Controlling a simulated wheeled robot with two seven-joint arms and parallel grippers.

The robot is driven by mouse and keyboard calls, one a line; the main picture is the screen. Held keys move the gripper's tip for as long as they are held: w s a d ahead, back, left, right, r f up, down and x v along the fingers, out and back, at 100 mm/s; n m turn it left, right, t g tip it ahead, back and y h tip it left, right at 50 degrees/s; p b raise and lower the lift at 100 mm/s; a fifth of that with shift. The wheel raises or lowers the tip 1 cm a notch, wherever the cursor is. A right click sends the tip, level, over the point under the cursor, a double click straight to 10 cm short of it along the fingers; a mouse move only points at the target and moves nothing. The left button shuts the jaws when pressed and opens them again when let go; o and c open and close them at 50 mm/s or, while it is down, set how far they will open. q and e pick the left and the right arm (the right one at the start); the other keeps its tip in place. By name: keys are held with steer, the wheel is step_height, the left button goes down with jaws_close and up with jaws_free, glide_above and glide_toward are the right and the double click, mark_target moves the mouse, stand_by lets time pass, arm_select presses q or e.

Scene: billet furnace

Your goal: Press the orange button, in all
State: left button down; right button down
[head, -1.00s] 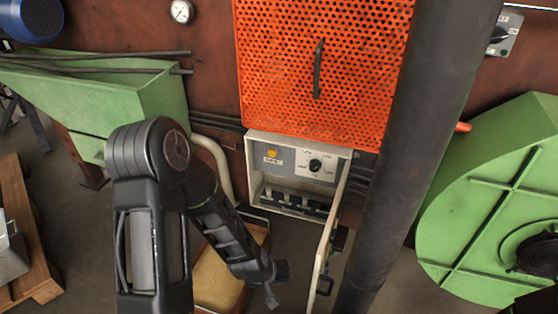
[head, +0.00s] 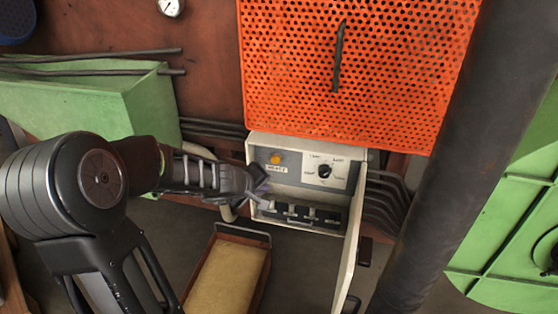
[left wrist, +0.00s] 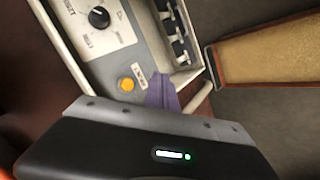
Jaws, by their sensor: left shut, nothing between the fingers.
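The orange button (head: 276,158) is a small round knob at the upper left of the grey panel in an open control box (head: 251,150). In the left wrist view the orange button (left wrist: 127,84) shows just beyond my left gripper (left wrist: 165,92). In the head view my left gripper (head: 262,196) is at the box's left side, below the button. It is shut and empty, and its tip looks apart from the button. My right gripper is in neither view.
A black rotary knob (head: 324,171) sits right of the button, with a row of switches (head: 305,214) below. The box door (head: 349,240) stands open at the right. An orange mesh guard (head: 350,70) hangs above, and a tray (head: 230,275) lies below.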

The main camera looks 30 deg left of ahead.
mark_target(276, 159)
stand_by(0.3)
arm_select(q)
steer(key=w+a+p, duration=0.3)
steer(key=w+p, duration=0.1)
steer(key=w, duration=0.4)
steer(key=shift+w, duration=0.15)
steer(key=shift+f, duration=0.1)
steer(key=shift+w, duration=0.1)
stand_by(1.9)
steer(key=shift+w+a, duration=0.15)
steer(key=shift+w, duration=0.15)
